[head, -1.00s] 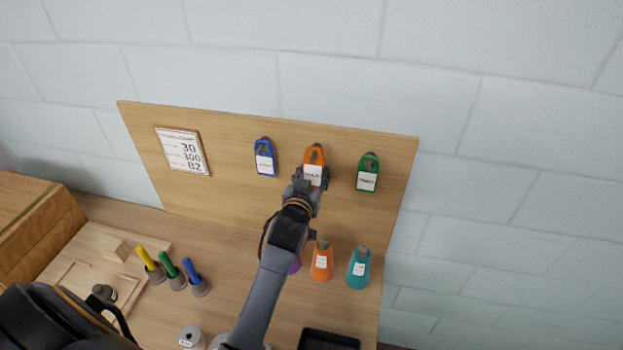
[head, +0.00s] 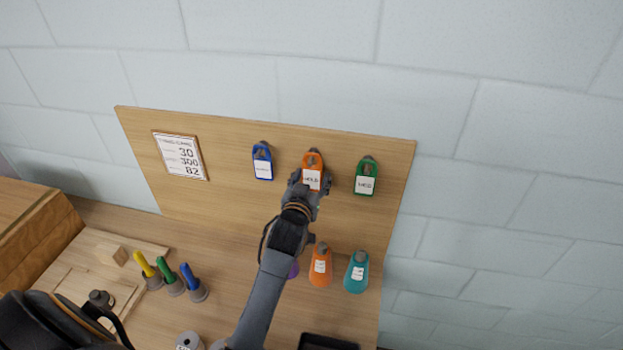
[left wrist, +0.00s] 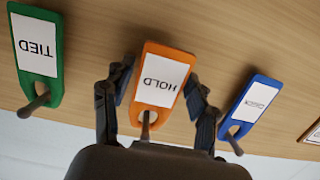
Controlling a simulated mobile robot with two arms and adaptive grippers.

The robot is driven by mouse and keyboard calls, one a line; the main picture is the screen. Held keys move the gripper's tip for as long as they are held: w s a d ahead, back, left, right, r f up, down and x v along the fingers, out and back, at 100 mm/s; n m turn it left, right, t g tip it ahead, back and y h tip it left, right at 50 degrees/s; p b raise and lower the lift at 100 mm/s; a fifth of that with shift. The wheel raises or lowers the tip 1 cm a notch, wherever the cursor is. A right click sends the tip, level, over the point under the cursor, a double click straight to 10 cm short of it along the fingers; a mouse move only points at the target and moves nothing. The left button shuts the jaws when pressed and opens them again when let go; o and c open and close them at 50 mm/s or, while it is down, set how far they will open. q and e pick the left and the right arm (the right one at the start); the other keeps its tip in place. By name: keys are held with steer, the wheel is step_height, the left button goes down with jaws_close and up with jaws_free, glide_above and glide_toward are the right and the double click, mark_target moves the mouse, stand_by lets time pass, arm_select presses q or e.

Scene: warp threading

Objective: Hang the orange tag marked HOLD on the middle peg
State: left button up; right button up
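The orange tag marked HOLD (head: 312,171) hangs on the middle peg of the wooden board (head: 225,180), between a blue tag (head: 262,161) and a green tag (head: 366,175). In the left wrist view the middle peg (left wrist: 146,127) passes through the hole of the orange tag (left wrist: 161,86), whose writing shows upside down. My left gripper (head: 308,187) is at the tag's lower part. Its fingers (left wrist: 160,100) stand open on either side of the tag, with a small gap at the left one. My right gripper is not in view.
The blue (left wrist: 251,103) and green (left wrist: 38,55) tags hang close beside my left fingers. An orange cone (head: 320,267) and a teal cone (head: 357,272) stand below the board. Yellow, green and blue tools (head: 190,276) and a black tray (head: 326,342) are on the table.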

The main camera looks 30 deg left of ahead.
arm_select(q)
steer(key=shift+o, duration=0.2)
steer(key=v, duration=0.7)
steer(key=shift+s, duration=0.3)
